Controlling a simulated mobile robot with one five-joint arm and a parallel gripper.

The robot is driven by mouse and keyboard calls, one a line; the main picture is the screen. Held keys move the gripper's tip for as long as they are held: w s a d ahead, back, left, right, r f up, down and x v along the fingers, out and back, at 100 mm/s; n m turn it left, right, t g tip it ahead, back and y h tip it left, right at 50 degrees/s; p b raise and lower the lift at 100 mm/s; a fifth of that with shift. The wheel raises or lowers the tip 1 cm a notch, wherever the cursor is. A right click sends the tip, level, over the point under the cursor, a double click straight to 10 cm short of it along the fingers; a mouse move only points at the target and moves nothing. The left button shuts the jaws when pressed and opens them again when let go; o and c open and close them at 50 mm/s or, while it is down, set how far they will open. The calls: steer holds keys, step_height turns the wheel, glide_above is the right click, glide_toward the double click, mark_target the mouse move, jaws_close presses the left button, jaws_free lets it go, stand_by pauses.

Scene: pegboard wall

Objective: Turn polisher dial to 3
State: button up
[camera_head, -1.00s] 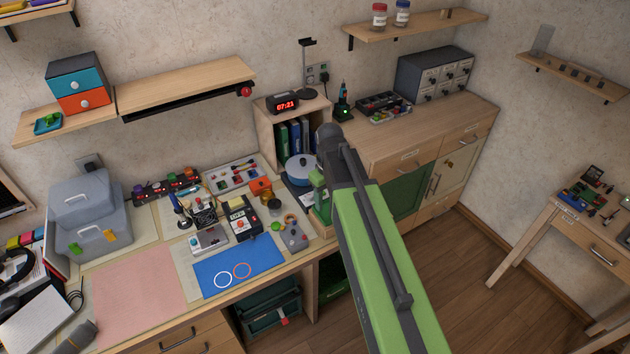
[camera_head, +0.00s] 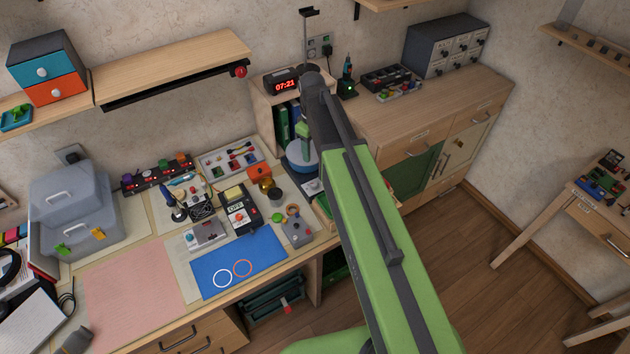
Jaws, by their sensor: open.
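My gripper (camera_head: 305,157) hangs at the far end of my green arm, in line with the blue bowl in this view. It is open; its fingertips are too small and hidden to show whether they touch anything.
A grey box with a knob (camera_head: 297,231), a meter (camera_head: 240,208) and a blue mat (camera_head: 238,262) lie left of my arm. A red-digit clock (camera_head: 281,82) stands on the small shelf (camera_head: 262,115). Grey bins (camera_head: 73,205) stand farther left. Open floor lies to the right.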

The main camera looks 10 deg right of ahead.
mark_target(314, 183)
steer(key=f+b, duration=1.5)
steer(key=f, duration=0.1)
steer(key=shift+d+f+b, duration=0.2)
steer(key=shift+f+b, duration=0.15)
steer(key=shift+b, duration=0.05)
steer(key=shift+r, duration=0.15)
steer(key=shift+c, duration=0.2)
jaws_close()
